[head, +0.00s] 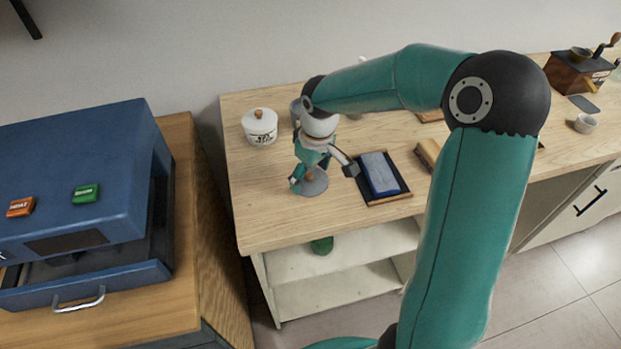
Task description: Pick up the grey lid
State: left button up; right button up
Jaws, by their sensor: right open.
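The grey lid (316,188) is a flat round disc with a wooden knob. It lies on the light wooden counter (262,213) near the front left. My right gripper (323,177) is open above it, one finger to the left of the knob and the other to the right. The gripper covers the back part of the lid, and I cannot tell whether a finger touches it. My left gripper is not in view.
A white lidded canister (260,128) stands behind on the left. A blue block on a dark tray (388,200) lies just right of the lid. A blue machine (75,185) stands on a separate cabinet at left. A coffee grinder (577,72) and small cup (586,124) are far right.

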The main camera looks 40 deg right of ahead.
jog(key=shift+s, duration=0.1)
jog(key=c, duration=1.3)
jog(key=shift+f, duration=0.1)
grip_shut()
jog(key=shift+s+a, duration=0.1)
